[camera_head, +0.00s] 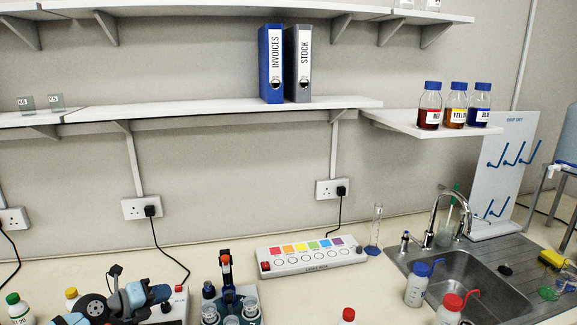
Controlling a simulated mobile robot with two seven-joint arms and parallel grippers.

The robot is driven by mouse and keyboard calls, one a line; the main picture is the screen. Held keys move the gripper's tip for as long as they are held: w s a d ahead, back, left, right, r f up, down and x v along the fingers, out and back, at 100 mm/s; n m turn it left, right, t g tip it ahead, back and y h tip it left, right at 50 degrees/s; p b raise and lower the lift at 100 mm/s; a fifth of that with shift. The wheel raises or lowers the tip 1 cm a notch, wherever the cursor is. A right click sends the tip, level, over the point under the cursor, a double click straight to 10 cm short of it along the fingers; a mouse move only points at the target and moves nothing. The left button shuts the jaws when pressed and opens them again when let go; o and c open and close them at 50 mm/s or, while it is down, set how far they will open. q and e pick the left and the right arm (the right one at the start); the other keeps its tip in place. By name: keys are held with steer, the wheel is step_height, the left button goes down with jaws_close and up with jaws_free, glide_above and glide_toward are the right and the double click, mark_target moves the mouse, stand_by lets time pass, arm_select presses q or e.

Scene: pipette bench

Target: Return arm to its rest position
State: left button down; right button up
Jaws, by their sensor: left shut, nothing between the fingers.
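My left arm, blue-grey and black, comes in at the bottom left. The lower part of my arm is cut off by the picture's bottom edge. My right gripper is not in view.
Clear vessels (250,307) stand around the pipette stand. A white box with coloured squares (311,257) lies behind it. Small bottles (17,307) stand at the far left. Wash bottles (417,285) stand by the sink (465,278). The low shelf (215,109) spans the wall above the bench.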

arm_select(q)
steer(key=s+d+r+n+t, duration=0.2)
steer(key=s+d+n+t, duration=0.25)
steer(key=d+n, duration=0.2)
steer(key=s+f+n+g+y, duration=0.35)
steer(key=s+n, duration=0.45)
steer(key=s, duration=0.4)
steer(key=s+f+n+g+y, duration=0.2)
steer(key=s+n+g+y, duration=0.15)
steer(key=s+n, duration=0.7)
steer(key=s+f+n+g+y, duration=0.25)
steer(key=s+n+g, duration=0.25)
steer(key=s, duration=1)
steer(key=w+d+f+t+h, duration=0.1)
steer(key=w+f+t, duration=0.1)
steer(key=f, duration=0.2)
steer(key=w+d+f+t+h, duration=0.1)
steer(key=w+d+f+t, duration=0.1)
steer(key=f, duration=0.3)
steer(key=w+d+f+m+t+h, duration=0.1)
steer(key=w+d+f+t, duration=0.1)
steer(key=f, duration=0.3)
steer(key=shift+w+d+t, duration=0.15)
steer(key=shift+d+t, duration=0.1)
steer(key=shift+t, duration=0.6)
